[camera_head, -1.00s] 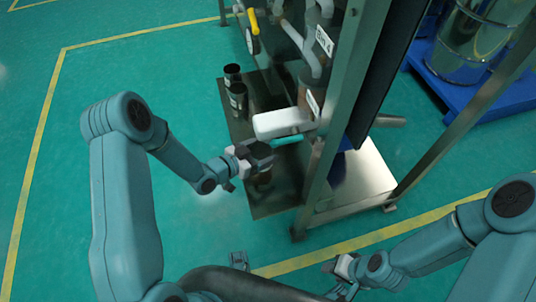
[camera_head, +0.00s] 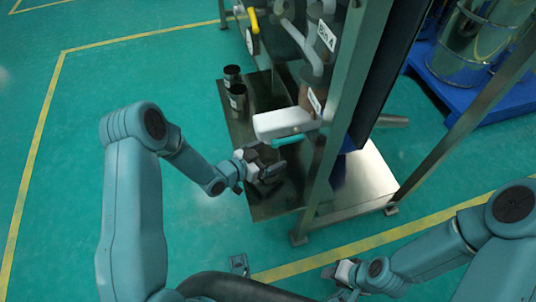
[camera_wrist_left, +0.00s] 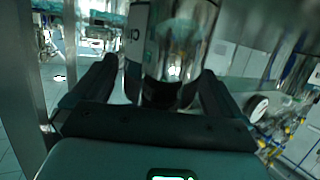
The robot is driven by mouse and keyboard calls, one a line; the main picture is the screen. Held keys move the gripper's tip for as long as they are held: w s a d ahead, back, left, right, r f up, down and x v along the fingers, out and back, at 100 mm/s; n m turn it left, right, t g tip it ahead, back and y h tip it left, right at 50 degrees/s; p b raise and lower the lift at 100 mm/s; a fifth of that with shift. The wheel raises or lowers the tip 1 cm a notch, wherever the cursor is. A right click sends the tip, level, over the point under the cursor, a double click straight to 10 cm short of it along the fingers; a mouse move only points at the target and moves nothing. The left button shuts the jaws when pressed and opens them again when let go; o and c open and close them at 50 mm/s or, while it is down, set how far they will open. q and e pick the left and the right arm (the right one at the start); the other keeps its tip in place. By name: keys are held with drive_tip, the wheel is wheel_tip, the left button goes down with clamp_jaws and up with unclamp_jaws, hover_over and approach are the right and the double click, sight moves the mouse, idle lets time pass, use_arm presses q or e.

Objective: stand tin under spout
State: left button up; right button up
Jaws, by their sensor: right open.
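A white spout (camera_head: 283,123) with a teal lower edge sticks out to the left from the sieve frame. My left gripper (camera_head: 268,170) is below and slightly left of it, over the dark base plate. In the left wrist view a shiny metal tin (camera_wrist_left: 180,45) with a white label stands between the two fingers (camera_wrist_left: 160,92). A narrow gap shows by the left finger; I cannot tell whether they press on the tin. In the head view the tin is hard to make out beside the dark fingers. My right gripper (camera_head: 345,274) is open, low at the bottom, away from the machine.
Two dark tins (camera_head: 233,76) (camera_head: 237,98) stand on the dark plate (camera_head: 257,112) behind my left gripper. A steel post (camera_head: 340,110) rises just right of the spout. A large drum (camera_head: 470,45) stands on a blue pallet (camera_head: 460,100) at the upper right. Green floor at left is clear.

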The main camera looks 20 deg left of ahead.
use_arm(q)
drive_tip(key=shift+r, duration=0.1)
drive_tip(key=shift+s+a+r+p, duration=0.15)
drive_tip(key=shift+s+a+p, duration=0.05)
drive_tip(key=shift+p, duration=0.1)
drive_tip(key=p+v, duration=0.2)
drive_tip(key=v, duration=0.9)
drive_tip(key=shift+s, duration=0.2)
drive_tip(key=shift+a, duration=0.1)
